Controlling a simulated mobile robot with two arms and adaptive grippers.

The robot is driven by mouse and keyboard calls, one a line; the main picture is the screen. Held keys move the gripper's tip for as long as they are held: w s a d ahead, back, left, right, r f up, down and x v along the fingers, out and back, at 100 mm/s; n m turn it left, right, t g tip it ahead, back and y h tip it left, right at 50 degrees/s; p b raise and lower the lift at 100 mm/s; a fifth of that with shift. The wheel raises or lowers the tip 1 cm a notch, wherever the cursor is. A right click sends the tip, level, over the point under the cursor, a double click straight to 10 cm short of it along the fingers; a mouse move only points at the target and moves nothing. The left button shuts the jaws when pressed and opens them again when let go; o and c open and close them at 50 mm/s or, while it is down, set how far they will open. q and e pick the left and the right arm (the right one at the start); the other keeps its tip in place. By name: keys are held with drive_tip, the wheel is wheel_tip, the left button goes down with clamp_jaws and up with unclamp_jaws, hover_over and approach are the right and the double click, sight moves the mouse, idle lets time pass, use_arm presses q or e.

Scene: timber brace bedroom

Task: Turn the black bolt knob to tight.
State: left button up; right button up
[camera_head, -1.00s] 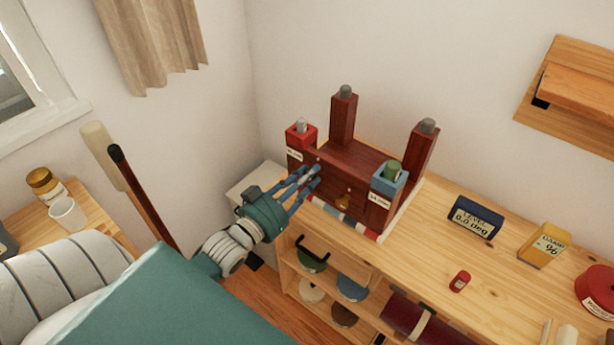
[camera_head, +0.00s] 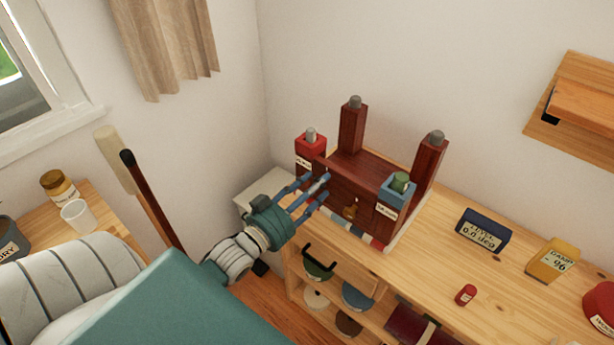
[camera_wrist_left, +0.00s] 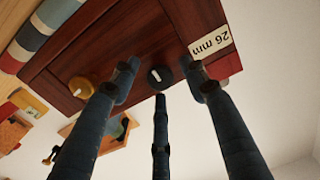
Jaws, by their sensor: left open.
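The black bolt knob (camera_wrist_left: 154,76) is a small round dark knob with a pale mark on its face. It sits on the dark red wooden front panel, close to a "26 mm" label (camera_wrist_left: 212,41). In the head view my fingers cover it. My left gripper (camera_head: 321,186) reaches the front of the wooden brace (camera_head: 366,170) from the left. In the left wrist view its three blue fingers (camera_wrist_left: 160,80) are open and spread around the knob, with gaps still visible between them and it. My right gripper is not in view.
A brass knob (camera_wrist_left: 80,87) is on the same panel. A red block (camera_head: 308,152) and a blue block (camera_head: 395,194) stand at the brace's corners. The bench (camera_head: 430,235) holds a level box (camera_head: 482,231) and a yellow box (camera_head: 552,260). A dark stick (camera_head: 150,205) leans at left.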

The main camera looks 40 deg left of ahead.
use_arm(q)
drive_tip(key=s, duration=1.1)
drive_tip(key=shift+s+a, duration=0.4)
drive_tip(key=shift+a, duration=0.05)
drive_tip(key=s+f+n+g+y, duration=0.1)
drive_tip(key=s+f+g, duration=0.3)
drive_tip(key=f, duration=1.2)
drive_tip(key=s+f+g+y, duration=0.1)
drive_tip(key=s+f+g, duration=0.2)
drive_tip(key=f, duration=1.3)
drive_tip(key=s+d+f+m+g, duration=0.1)
drive_tip(key=s+d+f+g, duration=0.4)
drive_tip(key=s+f, duration=0.6)
drive_tip(key=s+d+f+m+g, duration=0.1)
drive_tip(key=s+d+f+g, duration=0.3)
drive_tip(key=s+f, duration=0.7)
drive_tip(key=s+g, duration=0.1)
drive_tip(key=s, duration=0.2)
drive_tip(key=shift+d+f+h, duration=0.35)
drive_tip(key=shift+f+h, duration=0.05)
